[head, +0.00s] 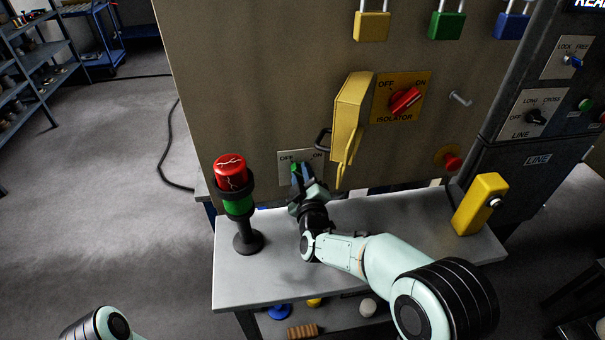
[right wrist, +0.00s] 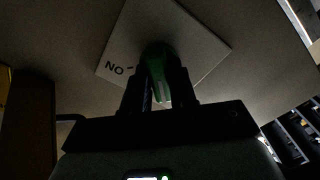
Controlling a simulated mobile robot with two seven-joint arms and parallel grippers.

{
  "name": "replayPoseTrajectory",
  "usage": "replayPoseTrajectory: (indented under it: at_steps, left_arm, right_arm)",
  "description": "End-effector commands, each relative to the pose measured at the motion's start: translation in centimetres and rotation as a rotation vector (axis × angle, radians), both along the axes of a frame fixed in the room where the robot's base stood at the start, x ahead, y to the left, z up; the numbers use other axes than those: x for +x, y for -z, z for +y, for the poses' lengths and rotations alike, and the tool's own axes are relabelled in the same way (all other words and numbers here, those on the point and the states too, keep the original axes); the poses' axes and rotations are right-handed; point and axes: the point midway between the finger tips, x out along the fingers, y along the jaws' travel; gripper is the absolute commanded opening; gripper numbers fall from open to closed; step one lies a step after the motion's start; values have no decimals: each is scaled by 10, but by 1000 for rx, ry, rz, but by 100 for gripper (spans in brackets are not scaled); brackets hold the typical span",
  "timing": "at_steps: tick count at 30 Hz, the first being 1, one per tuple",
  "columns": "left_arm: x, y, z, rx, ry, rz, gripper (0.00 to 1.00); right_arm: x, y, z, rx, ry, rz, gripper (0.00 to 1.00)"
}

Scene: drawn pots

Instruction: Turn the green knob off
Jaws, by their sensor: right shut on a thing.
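The green knob (head: 295,168) sits on a pale plate (head: 314,157) low on the beige panel, with OFF at the plate's left and ON at its right. My right gripper (head: 303,177) is at the knob, shut on it, and covers part of it. In the right wrist view the green knob (right wrist: 157,62) is between the two dark fingers of my right gripper (right wrist: 160,88). A pale mark on the knob shows between them, and the ON lettering appears turned over. The left gripper is out of view; only part of my left arm shows at the bottom left.
A red and green signal lamp (head: 238,200) stands on the grey bench (head: 270,282), left of my right arm. A yellow device (head: 481,204) stands at the bench's right. A yellow hinged cover (head: 349,115) and red isolator knob (head: 405,101) are above right of the green knob.

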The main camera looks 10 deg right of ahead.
Motion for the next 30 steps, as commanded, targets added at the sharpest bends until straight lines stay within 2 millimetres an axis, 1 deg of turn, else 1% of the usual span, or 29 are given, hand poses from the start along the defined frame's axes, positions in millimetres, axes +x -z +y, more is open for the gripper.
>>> replayPoseTrajectory:
  at_steps: [16, 17, 18, 26, 30]
  left_arm:
    - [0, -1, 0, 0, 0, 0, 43]
    - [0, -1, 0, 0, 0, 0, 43]
    - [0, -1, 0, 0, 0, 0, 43]
    - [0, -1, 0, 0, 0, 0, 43]
    - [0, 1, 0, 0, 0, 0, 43]
  right_arm:
    - [0, 0, 0, -23, 0, 0, 0]
    - [0, 0, 0, -23, -1, 1, 36]
    - [0, 0, 0, -23, -1, 1, 47]
    - [0, 0, 0, -21, 0, 0, 47]
    - [-8, 0, 0, -20, -1, 1, 47]
